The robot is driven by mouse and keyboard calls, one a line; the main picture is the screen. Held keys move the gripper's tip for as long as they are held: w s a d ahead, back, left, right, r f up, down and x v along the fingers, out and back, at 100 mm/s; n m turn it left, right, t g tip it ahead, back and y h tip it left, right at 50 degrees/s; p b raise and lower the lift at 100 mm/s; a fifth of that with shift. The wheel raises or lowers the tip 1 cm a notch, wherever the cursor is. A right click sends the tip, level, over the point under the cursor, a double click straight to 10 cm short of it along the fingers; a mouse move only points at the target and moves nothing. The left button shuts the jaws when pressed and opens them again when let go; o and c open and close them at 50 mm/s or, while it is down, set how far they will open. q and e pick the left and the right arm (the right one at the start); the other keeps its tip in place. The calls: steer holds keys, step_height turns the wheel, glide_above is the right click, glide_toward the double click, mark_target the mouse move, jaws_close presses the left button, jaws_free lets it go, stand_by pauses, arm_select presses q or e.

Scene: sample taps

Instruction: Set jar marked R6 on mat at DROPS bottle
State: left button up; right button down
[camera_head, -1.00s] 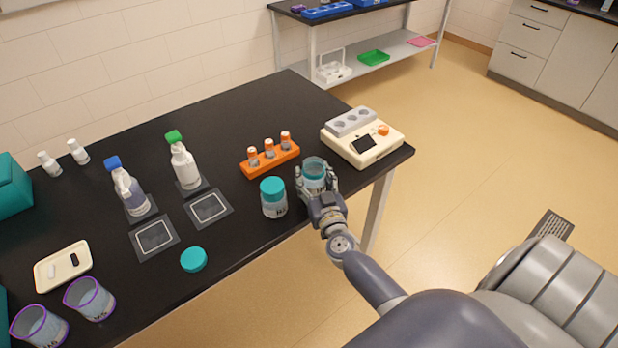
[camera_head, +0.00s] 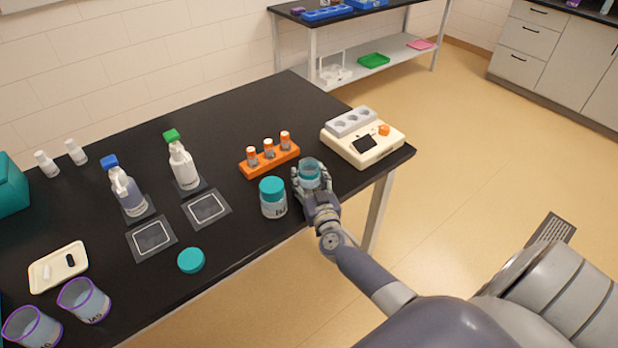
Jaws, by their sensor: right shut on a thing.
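My right gripper (camera_head: 309,184) is shut on an open, clear jar (camera_head: 309,169) with bluish contents, near the table's front right edge. Whether the jar touches the table is unclear. A second jar with a teal lid (camera_head: 272,197) stands just left of it. The markings on both jars are too small to read. A blue-capped bottle (camera_head: 128,190) and a green-capped bottle (camera_head: 182,164) stand farther left; I cannot tell which says DROPS. In front of them lie two empty dark mats with white outlines, the left mat (camera_head: 152,239) and the right mat (camera_head: 207,208). My left gripper is not in view.
A teal lid (camera_head: 191,260) lies near the front edge. An orange rack (camera_head: 270,160) with vials and a cream device (camera_head: 362,138) stand behind the held jar. Purple-rimmed beakers (camera_head: 84,300) and a cream tray (camera_head: 59,266) are at the front left.

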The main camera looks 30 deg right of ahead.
steer(key=c, duration=0.6)
jaws_free()
steer(key=shift+f, duration=0.15)
steer(key=shift+c, duration=0.2)
